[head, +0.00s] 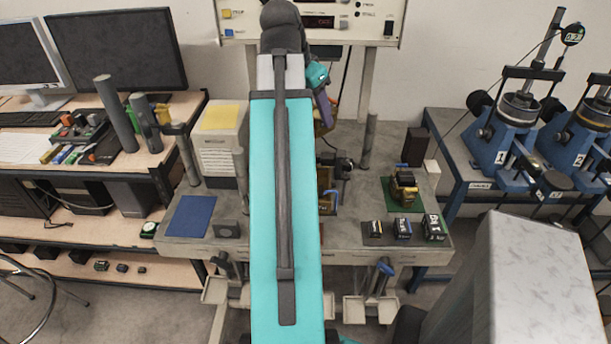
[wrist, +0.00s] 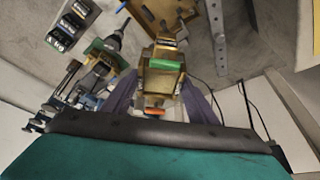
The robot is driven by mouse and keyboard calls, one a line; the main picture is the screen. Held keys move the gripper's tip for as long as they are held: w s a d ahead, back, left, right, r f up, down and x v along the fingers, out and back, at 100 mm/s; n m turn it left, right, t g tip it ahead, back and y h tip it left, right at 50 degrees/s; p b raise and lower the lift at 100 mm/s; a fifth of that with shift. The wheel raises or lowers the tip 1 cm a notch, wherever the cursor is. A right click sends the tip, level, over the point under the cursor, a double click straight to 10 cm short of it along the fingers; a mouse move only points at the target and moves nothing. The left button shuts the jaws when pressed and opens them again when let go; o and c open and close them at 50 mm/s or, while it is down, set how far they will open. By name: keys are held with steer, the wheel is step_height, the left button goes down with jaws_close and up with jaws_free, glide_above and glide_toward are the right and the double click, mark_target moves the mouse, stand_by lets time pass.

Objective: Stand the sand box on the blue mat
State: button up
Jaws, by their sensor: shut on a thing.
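My gripper (wrist: 160,92) is shut on the sand box (wrist: 163,66), a brass-coloured box with a green strip, held between its two purple-grey fingers in the wrist view. An orange part shows at the near end of the box. In the head view my arm hides most of the gripper and box, and only a small yellowish piece shows beside the arm. The blue mat (head: 191,216) lies bare at the left front of the grey bench, left of my arm. It does not show in the wrist view. I cannot tell the box's exact tilt.
A green mat (head: 390,199) carries another brass device (head: 404,187) at the bench's right. Several small dark blocks (head: 403,229) stand before it. A small grey block (head: 227,229) sits just right of the blue mat. A white box with a yellow top (head: 220,118) and posts stand behind it.

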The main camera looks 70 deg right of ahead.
step_height(320, 180, down, 2)
steer(key=shift+b, duration=0.65)
step_height(320, 180, down, 6)
steer(key=b, duration=0.2)
steer(key=shift+f, duration=0.2)
steer(key=shift+d, duration=0.1)
steer(key=w+d+p, duration=0.2)
steer(key=w+d, duration=0.1)
steer(key=d, duration=0.5)
steer(key=w+d+p, duration=0.3)
steer(key=d, duration=0.6)
step_height(320, 180, down, 8)
steer(key=p, duration=0.1)
steer(key=shift+w+a, duration=0.2)
steer(key=shift+w, duration=0.05)
steer(key=shift+f+p, duration=0.1)
steer(key=shift+p, duration=0.2)
